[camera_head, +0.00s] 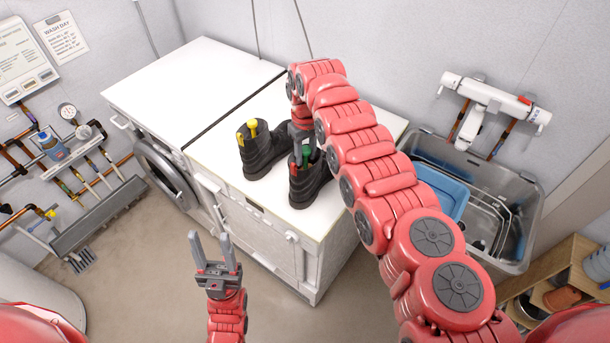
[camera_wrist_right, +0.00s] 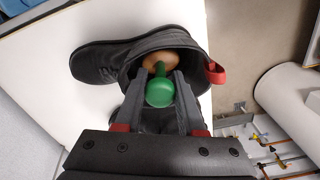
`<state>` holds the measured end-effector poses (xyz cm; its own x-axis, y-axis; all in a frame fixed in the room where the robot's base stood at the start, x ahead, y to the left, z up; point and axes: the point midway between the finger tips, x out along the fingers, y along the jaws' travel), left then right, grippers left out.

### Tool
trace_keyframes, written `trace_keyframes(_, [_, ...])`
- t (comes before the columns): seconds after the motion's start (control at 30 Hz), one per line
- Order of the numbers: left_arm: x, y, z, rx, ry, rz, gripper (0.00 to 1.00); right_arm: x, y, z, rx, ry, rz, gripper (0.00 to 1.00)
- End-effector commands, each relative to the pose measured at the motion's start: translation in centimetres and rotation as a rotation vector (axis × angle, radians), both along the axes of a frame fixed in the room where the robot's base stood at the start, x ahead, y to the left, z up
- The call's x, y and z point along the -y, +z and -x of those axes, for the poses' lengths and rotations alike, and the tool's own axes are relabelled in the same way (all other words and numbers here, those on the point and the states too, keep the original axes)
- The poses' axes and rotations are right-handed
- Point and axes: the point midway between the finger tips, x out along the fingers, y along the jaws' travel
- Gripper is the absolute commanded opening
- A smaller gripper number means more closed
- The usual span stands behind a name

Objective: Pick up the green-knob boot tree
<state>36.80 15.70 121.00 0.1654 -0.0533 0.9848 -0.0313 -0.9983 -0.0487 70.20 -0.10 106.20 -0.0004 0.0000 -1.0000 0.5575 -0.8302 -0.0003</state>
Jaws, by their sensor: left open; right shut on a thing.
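The green-knob boot tree (camera_head: 306,150) sits inside the right-hand black boot (camera_head: 308,185) on the white machine top. In the right wrist view its green knob (camera_wrist_right: 160,92) and tan body (camera_wrist_right: 166,59) show in the opening of the boot (camera_wrist_right: 110,60). My right gripper (camera_head: 303,155) reaches down into the boot opening and is shut on the boot tree, its two fingers (camera_wrist_right: 160,82) either side of the green stem. My left gripper (camera_head: 214,248) is open and empty, in front of the machine and apart from the boots.
A second black boot (camera_head: 262,155) with a yellow-knob boot tree (camera_head: 253,127) stands just left. The white machine tops (camera_head: 195,80) are otherwise clear. A metal basin (camera_head: 525,195) with a blue tub (camera_head: 440,188) lies right; a wooden shelf (camera_head: 560,270) stands in front of it.

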Motion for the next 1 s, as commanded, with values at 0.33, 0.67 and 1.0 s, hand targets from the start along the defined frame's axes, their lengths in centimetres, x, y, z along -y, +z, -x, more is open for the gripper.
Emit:
trace_keyframes(0.33, [0.0, 0.0, 0.0, 0.0, 0.0, 0.0, 0.5, 0.0, 0.0, 0.0, 0.001, 0.0, -0.001, 0.0])
trace_keyframes(0.67, [0.0, -0.2, 0.0, 0.0, 0.0, 0.0, 0.5, 0.0, 0.3, -0.1, 0.001, -0.001, -0.001, 0.0])
trace_keyframes(1.0, [0.0, -2.1, 0.0, 0.0, 0.0, 0.0, 0.5, -0.1, 4.3, -0.1, 0.005, 0.0, -0.001, 0.0])
